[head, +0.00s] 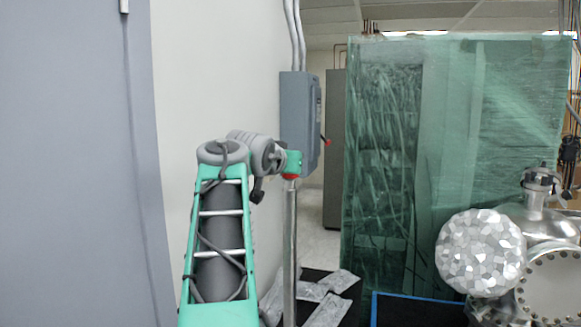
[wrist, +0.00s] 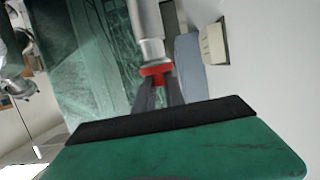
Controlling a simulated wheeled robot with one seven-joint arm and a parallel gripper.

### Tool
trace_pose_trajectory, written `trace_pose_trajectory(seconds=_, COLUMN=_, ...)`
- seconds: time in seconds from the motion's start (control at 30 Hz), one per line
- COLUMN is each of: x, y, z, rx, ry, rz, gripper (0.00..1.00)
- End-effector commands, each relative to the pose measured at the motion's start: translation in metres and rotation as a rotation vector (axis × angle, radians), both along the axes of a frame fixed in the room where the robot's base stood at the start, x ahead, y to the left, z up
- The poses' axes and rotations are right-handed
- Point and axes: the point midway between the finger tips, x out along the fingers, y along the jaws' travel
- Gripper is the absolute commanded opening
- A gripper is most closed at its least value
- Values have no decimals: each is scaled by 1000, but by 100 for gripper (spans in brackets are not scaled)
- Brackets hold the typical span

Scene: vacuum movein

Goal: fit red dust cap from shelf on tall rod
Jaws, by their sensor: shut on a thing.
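The tall rod (head: 290,245) is a bare metal pole standing upright in the middle of the head view. The red dust cap (head: 289,177) shows as a thin red band at its top, under my gripper (head: 292,164). In the wrist view, my gripper (wrist: 160,88) is shut on the narrow part of the red cap (wrist: 155,69), between its two dark fingers. The wide red rim faces the end of the rod (wrist: 146,25), in line with it and appearing to touch it. I cannot tell how far the cap is seated. The shelf is not identifiable.
A grey electrical box (head: 299,120) hangs on the wall just behind the rod. Metal vacuum vessels (head: 550,282) are at far right. Silvery sheets (head: 328,305) lie near the rod's lower part.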

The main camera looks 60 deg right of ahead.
Motion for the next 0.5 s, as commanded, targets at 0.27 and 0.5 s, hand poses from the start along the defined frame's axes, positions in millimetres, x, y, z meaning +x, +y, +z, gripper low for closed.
trace_pose_trajectory(seconds=0.27, x=0, y=0, z=-1, rx=0, ry=0, rz=0, gripper=33)
trace_pose_trajectory(seconds=0.5, x=0, y=0, z=-1, rx=0, ry=0, rz=0, gripper=36)
